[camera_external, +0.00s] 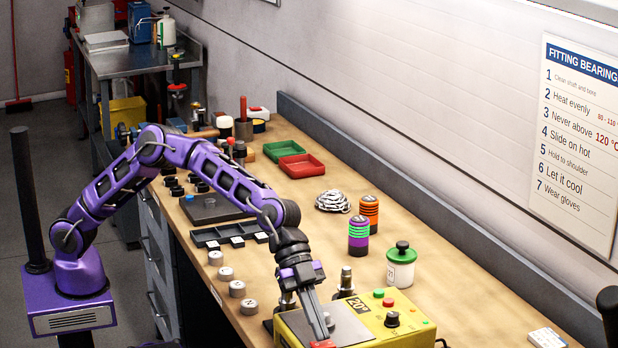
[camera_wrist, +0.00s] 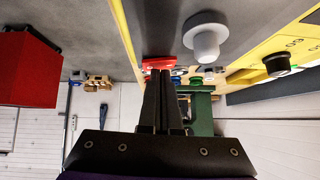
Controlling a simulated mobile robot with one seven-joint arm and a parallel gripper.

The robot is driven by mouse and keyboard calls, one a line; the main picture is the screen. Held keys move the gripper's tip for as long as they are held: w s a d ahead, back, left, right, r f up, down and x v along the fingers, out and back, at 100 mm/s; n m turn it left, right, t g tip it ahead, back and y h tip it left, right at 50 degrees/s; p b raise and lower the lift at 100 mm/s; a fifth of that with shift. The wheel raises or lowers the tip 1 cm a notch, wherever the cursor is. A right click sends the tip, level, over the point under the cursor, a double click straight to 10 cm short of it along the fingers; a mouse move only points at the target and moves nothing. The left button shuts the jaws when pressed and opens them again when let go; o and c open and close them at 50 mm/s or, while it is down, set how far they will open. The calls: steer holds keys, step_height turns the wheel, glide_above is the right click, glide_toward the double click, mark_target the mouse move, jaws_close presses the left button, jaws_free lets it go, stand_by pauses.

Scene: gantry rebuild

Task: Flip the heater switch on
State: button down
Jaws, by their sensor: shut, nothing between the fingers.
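The yellow heater box (camera_external: 362,304) with a grey top plate (camera_external: 338,322) stands at the bottom of the external view, cut off by the picture's edge. A small red part (camera_external: 322,344), which looks like the switch, shows at its front. My gripper (camera_external: 321,334) points down with long grey fingers, shut and empty, its tips right at the red part. In the wrist view the tips of my gripper (camera_wrist: 164,76) lie just below a red lever (camera_wrist: 158,62) beside the box's yellow edge (camera_wrist: 126,40). I cannot tell whether they touch, nor which way the switch is set.
The box also carries a black knob (camera_external: 392,319), a red button (camera_external: 388,302) and a green button (camera_external: 379,293). A white jar with a green lid band (camera_external: 401,268) and striped cans (camera_external: 359,236) stand behind. Round metal pieces (camera_external: 237,289) line the bench's left edge.

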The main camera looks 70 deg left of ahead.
steer(key=shift+s, duration=0.1)
steer(key=r+p, duration=0.2)
steer(key=r, duration=0.1)
steer(key=w+r+p, duration=0.1)
steer(key=r, duration=0.1)
steer(key=shift+a+p, duration=0.3)
steer(key=shift+a, duration=0.05)
steer(key=v, duration=0.8)
steer(key=shift+w+a+r, duration=0.2)
steer(key=shift+w+a, duration=0.2)
steer(key=shift+w, duration=0.1)
